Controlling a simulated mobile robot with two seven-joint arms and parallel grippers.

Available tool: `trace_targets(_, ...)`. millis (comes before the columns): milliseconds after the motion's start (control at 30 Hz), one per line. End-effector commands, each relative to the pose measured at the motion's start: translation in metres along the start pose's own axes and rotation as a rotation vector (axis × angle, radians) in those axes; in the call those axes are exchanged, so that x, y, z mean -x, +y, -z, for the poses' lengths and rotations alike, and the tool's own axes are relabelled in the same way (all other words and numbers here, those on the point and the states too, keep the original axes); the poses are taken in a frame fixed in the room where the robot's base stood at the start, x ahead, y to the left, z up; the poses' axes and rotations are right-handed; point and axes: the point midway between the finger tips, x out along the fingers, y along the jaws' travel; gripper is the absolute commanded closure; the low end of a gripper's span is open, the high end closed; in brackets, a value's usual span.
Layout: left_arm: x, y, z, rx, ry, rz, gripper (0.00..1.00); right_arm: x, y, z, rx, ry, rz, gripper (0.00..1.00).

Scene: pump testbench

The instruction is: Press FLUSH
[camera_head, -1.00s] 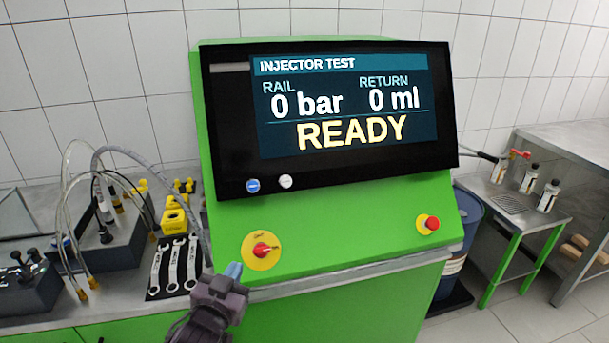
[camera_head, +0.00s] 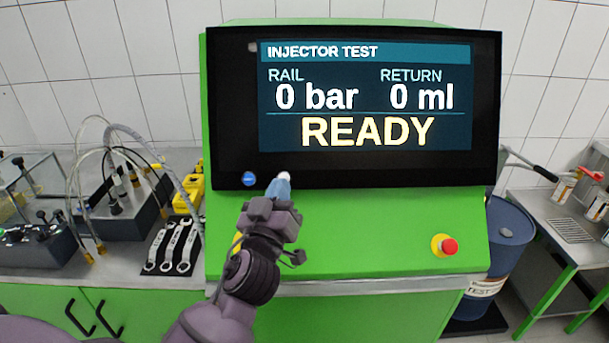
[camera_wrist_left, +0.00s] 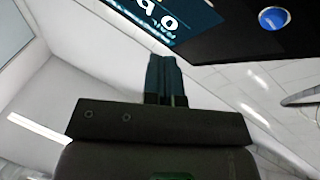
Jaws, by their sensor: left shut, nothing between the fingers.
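The test bench panel carries a black display (camera_head: 230,120) reading INJECTOR TEST, 0 bar, 0 ml and READY. Below the screen are a blue button (camera_head: 249,179) and a white button (camera_head: 285,175); I cannot read a label on either. The blue button also shows in the left wrist view (camera_wrist_left: 272,18), at the upper right. My left gripper (camera_head: 282,184) is shut and empty, its blue fingertips overlapping the lower part of the white button. I cannot tell whether they touch it. The fingers also show in the left wrist view (camera_wrist_left: 164,62), where the white button is not visible. My right gripper is out of view.
A red emergency stop (camera_head: 446,245) sits on the green panel's lower right. The yellow rotary switch (camera_head: 238,242) is mostly hidden by my left arm. Wrenches (camera_head: 174,245) and hoses lie left. A blue drum (camera_head: 509,240) stands right.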

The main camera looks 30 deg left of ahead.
Motion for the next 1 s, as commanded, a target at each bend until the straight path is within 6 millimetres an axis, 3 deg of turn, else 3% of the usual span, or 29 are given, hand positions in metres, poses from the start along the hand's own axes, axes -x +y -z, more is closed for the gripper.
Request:
trace_targets(300, 0.0, -0.002, 0.002, 0.172, 0.012, 0.01, 1.0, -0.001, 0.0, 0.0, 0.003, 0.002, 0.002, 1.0)
trace_targets(767, -0.002, -0.003, 0.0, 0.18, 0.012, 0.009, 1.0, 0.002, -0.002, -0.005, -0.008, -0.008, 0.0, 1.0)
trace_targets(1000, -0.016, -0.012, -0.012, 0.177, 0.012, 0.008, 1.0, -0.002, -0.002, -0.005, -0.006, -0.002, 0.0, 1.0)
